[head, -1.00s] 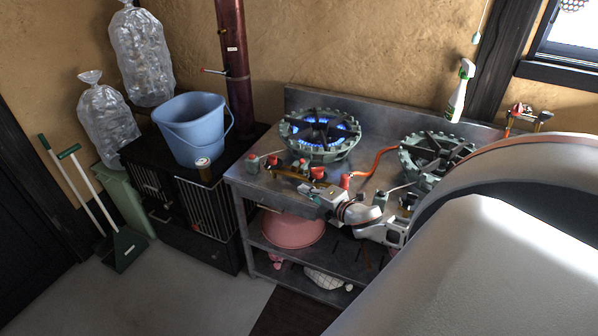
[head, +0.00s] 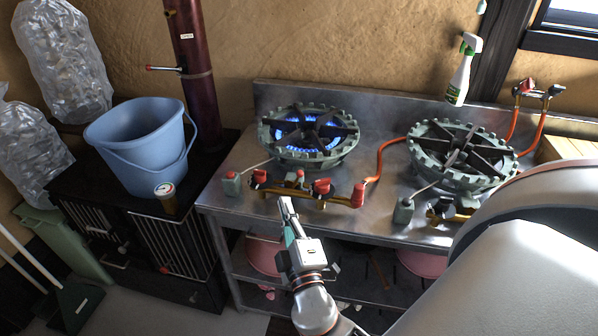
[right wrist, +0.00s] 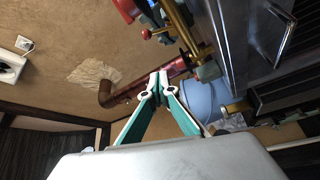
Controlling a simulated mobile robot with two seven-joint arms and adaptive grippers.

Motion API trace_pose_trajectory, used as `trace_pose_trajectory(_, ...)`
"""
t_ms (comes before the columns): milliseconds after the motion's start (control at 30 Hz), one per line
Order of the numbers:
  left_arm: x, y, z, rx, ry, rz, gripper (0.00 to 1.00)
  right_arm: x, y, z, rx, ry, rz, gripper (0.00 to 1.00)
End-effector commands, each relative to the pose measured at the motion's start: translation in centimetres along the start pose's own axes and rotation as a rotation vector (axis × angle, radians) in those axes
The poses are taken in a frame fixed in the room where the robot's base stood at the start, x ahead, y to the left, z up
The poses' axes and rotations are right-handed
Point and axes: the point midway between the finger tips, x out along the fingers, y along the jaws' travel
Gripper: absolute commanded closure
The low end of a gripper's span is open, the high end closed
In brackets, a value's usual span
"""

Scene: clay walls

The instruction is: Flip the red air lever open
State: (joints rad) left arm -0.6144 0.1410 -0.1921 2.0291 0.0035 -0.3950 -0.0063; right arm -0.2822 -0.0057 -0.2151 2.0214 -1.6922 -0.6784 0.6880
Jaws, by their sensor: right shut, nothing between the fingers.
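The left burner (head: 308,137) has a blue flame. In front of it a brass pipe (head: 297,193) carries several red parts: a left knob (head: 258,177), a small middle one (head: 299,176), a right one (head: 321,187) and an end piece (head: 357,196). I cannot tell which is the air lever. My right gripper (head: 287,204) is shut and empty, at the table's front edge, just below and apart from the pipe in the head view. In the right wrist view its fingertips (right wrist: 160,76) are together, with a red knob (right wrist: 128,8) above them. My left gripper is out of view.
The right burner (head: 461,152) is unlit, with an orange hose (head: 381,158) beside it. Left are a blue bucket (head: 145,145) and a dark stove pipe (head: 195,75) with a red-tipped handle (head: 152,68).

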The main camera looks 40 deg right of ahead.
Motion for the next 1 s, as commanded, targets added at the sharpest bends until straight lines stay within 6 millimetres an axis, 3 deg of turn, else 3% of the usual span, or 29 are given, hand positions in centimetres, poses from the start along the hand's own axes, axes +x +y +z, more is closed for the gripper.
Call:
trace_pose_trajectory(133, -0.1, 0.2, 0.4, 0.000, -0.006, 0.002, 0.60, -0.2, 0.8, -0.6, 0.027, -0.014, 0.037, 1.00)
trace_pose_trajectory(267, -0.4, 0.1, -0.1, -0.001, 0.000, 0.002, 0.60, 0.9, 1.2, -0.8, 0.029, -0.012, 0.042, 1.00)
trace_pose_trajectory(767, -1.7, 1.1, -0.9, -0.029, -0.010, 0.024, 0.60, 10.2, 1.7, -0.7, 0.028, -0.012, 0.041, 1.00)
trace_pose_trajectory(833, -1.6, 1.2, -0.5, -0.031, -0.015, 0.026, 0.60, 9.2, 1.1, 0.9, 0.022, -0.013, 0.035, 1.00)
trace_pose_trajectory(1000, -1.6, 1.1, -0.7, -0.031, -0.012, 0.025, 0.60, 8.5, 1.1, 2.6, 0.024, -0.013, 0.036, 1.00)
